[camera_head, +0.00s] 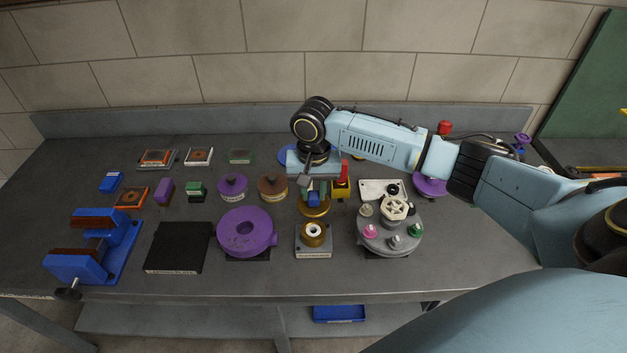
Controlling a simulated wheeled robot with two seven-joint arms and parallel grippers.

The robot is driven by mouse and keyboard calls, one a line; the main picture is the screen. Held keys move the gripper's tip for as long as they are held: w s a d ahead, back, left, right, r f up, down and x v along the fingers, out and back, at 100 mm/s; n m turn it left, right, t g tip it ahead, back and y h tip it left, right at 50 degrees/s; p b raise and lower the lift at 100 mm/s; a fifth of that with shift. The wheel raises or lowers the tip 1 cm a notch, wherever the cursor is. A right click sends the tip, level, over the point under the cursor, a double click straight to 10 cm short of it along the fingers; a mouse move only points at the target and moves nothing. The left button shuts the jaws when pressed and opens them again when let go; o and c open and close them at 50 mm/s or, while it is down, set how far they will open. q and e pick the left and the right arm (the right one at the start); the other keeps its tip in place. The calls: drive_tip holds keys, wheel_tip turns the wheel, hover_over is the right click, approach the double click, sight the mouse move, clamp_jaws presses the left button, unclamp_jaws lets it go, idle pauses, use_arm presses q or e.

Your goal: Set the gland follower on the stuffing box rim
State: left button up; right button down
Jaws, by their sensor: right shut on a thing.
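The gripper hides much of this part's top. The follower appears apart from the stuffing box rim; its height above the bench is hard to tell. My left gripper is out of view.
A purple ring-shaped housing (247,232) stands left of the stuffing box. A grey round fixture with a cream handwheel (396,208) and coloured knobs stands right. A black plate (179,248) and a blue vise (92,262) are farther left. Several small parts lie behind.

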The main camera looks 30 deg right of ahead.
sight(314, 194)
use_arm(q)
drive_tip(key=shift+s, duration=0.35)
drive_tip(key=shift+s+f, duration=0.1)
use_arm(e)
drive_tip(key=shift+f, duration=0.1)
